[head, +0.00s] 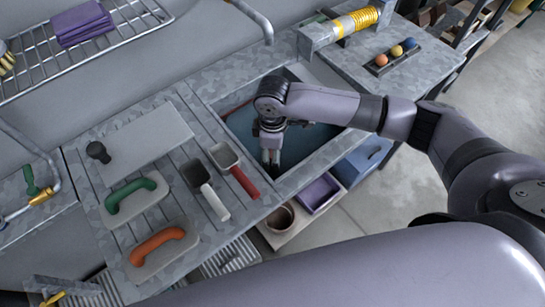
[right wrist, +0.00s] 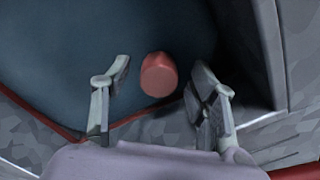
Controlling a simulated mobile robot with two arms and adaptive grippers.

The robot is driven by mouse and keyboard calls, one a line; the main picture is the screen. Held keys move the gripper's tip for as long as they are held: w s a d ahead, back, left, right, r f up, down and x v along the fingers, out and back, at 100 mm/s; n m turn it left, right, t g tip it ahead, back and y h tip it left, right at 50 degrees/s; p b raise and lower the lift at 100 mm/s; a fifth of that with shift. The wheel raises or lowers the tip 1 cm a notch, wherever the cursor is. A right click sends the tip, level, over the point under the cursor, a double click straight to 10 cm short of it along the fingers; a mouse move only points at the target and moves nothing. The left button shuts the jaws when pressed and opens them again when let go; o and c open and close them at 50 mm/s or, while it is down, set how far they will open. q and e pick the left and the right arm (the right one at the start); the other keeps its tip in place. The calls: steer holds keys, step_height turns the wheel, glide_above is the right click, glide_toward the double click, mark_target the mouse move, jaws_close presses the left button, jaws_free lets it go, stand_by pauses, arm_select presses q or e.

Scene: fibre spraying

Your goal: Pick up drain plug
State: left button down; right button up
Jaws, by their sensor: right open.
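A rounded reddish plug (right wrist: 159,76), which I take to be the drain plug, lies low in the blue-grey sink, near its edge. My right gripper (right wrist: 162,92) is open, with one finger on each side of the plug in the right wrist view. The fingers show a gap to it and hold nothing. In the head view my right gripper (head: 270,158) points down into the sink basin (head: 318,135); the plug is hidden there. My left gripper is not in view.
Left of the sink, a bench holds a green-handled float (head: 131,195), an orange-handled float (head: 158,246) and scoops with white (head: 215,202) and red (head: 245,183) handles. Coloured balls (head: 396,51) sit in a tray beyond the sink. The basin walls stand close around my right gripper.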

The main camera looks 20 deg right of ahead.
steer(key=shift+d+f, duration=0.1)
steer(key=shift+f, duration=1.45)
jaws_close()
steer(key=shift+r, duration=0.1)
step_height(320, 180, up, 20)
steer(key=shift+b, duration=0.3)
